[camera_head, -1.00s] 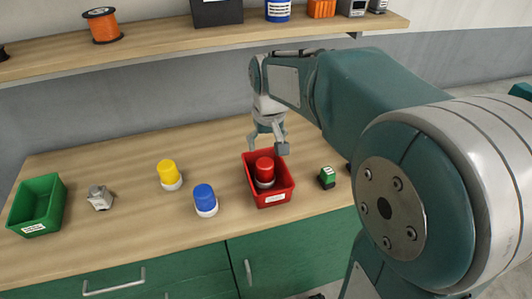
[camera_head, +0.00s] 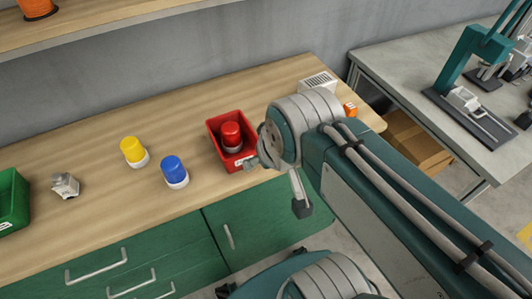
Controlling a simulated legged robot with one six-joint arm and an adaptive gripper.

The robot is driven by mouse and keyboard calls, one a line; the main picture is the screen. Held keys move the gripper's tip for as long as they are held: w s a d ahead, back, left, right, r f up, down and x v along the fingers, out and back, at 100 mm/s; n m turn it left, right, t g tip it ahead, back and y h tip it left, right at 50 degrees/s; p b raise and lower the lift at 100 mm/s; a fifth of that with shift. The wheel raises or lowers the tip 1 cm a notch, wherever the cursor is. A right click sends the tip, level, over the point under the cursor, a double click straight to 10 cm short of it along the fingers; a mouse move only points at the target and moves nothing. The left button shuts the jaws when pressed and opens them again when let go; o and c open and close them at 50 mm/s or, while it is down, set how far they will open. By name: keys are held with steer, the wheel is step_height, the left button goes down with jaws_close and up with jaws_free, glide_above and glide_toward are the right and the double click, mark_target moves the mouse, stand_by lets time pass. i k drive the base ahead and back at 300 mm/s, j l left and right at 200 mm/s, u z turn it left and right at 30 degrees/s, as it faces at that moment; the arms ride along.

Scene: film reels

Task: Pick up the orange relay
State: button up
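A small orange block, seemingly the orange relay (camera_head: 350,109), sits near the right end of the wooden bench (camera_head: 100,190), just right of a white vented box. My arm stretches in from the right, and its wrist is in front of the bench, left of and nearer than the relay. My gripper (camera_head: 277,186) hangs at the bench's front edge, partly hidden by my wrist. Its fingers look spread apart, one by the red bin and one lower with a dark tip. I see nothing between them. The gripper is clear of the relay.
A red bin (camera_head: 216,141) holds a red-capped beacon (camera_head: 231,134). Blue (camera_head: 174,170) and yellow (camera_head: 132,150) beacons, a grey part (camera_head: 65,185) and a green bin (camera_head: 12,200) stand left. The white box (camera_head: 318,85) is beside the relay. A grey table (camera_head: 410,70) stands right.

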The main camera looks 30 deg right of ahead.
mark_target(351, 110)
steer(key=k+l+z, duration=0.1)
steer(key=z, duration=0.25)
steer(key=k+l+z, duration=0.1)
steer(key=z, duration=0.2)
steer(key=k+l+z, duration=0.15)
steer(key=z, duration=0.2)
steer(key=i+l+u, duration=0.25)
steer(key=l+u, duration=0.25)
steer(key=l, duration=0.15)
steer(key=i+l+u, duration=0.25)
steer(key=l+u, duration=0.25)
steer(key=l, duration=0.25)
